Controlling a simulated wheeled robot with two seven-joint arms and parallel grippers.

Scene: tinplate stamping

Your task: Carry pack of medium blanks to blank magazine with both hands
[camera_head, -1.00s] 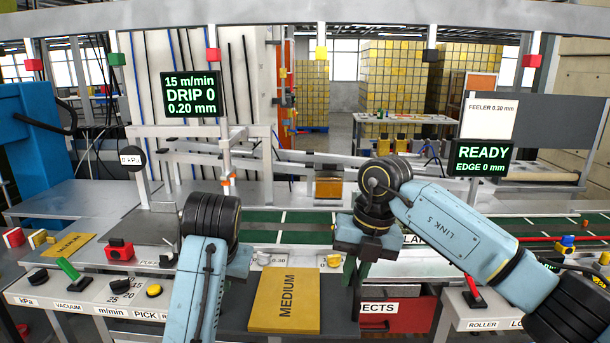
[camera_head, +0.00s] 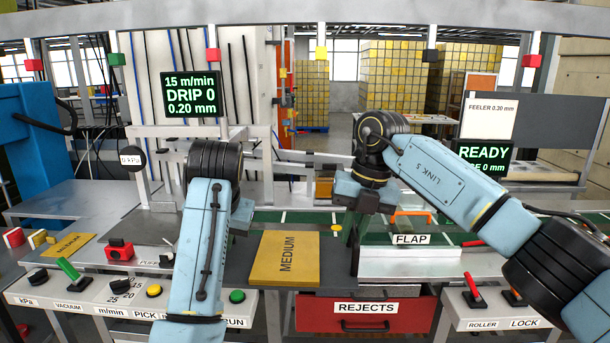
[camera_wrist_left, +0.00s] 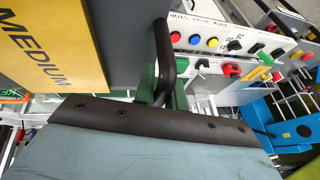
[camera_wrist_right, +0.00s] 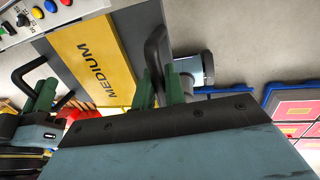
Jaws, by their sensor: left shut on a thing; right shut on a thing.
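The pack of medium blanks (camera_head: 285,258) is a flat yellow slab marked MEDIUM, lying on a dark grey carrier (camera_wrist_left: 112,50) with black loop handles. My right gripper (camera_head: 354,230) is at the right side of the pack; in the right wrist view its green fingers (camera_wrist_right: 162,88) are shut on a black handle (camera_wrist_right: 154,50). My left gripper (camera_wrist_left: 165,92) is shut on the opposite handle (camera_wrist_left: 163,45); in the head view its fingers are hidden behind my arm. The pack looks about level above the bench front. I cannot tell which fixture is the blank magazine.
The green conveyor (camera_head: 300,217) runs behind the pack. The FLAP block (camera_head: 410,239) is close right of my right gripper. A red REJECTS drawer (camera_head: 365,314) is below. Knob panels (camera_head: 90,300) line the front left. A yellow MEDIUM plate (camera_head: 68,246) lies at left.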

